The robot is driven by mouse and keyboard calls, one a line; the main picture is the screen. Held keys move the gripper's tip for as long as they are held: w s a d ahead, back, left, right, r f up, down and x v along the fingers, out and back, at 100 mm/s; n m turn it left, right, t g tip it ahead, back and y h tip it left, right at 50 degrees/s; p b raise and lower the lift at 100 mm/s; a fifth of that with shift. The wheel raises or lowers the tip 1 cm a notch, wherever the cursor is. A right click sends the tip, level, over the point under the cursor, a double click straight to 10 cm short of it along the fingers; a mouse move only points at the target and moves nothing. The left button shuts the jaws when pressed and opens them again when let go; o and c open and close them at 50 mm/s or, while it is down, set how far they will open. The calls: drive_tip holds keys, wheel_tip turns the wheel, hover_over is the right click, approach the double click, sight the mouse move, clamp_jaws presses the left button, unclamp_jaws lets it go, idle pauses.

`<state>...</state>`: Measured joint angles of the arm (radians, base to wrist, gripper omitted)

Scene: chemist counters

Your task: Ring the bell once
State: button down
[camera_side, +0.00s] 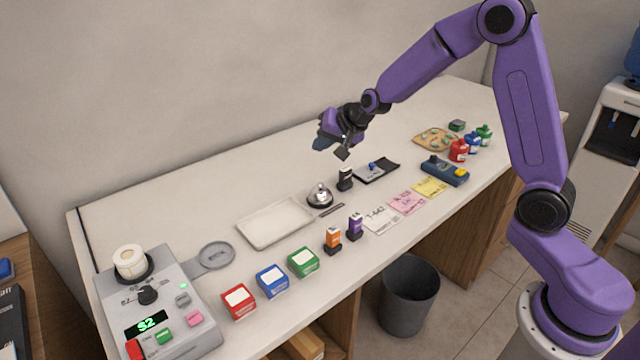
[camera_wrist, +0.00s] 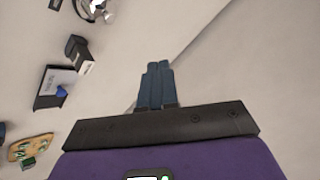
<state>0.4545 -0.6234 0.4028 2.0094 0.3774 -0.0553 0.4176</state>
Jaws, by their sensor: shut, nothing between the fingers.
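The bell (camera_side: 319,196) is a silver dome on a dark base, standing on the white counter right of the pale tray. It also shows at the top edge of the wrist view (camera_wrist: 100,7), partly cut off. My gripper (camera_side: 321,144) is above the back of the counter, up and behind the bell, apart from it. In the wrist view the blue fingers of my gripper (camera_wrist: 159,66) are together and empty.
A black stamp-like item (camera_side: 345,179) stands just right of the bell, with a black pad (camera_side: 377,170) beyond. A thin dark strip (camera_side: 331,210) lies in front. The pale tray (camera_side: 275,222) is to the left. The counter's back strip is clear.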

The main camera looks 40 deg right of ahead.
sight(320, 185)
drive_tip(key=shift+w+d+m, duration=0.3)
drive_tip(key=shift+w+d, duration=0.2)
drive_tip(key=shift+d, duration=0.1)
drive_tip(key=shift+f, duration=0.2)
drive_tip(key=shift+f, duration=4.25)
drive_tip(key=shift+f, duration=0.2)
drive_tip(key=shift+f, duration=0.25)
drive_tip(key=shift+f, duration=0.45)
drive_tip(key=shift+r, duration=0.9)
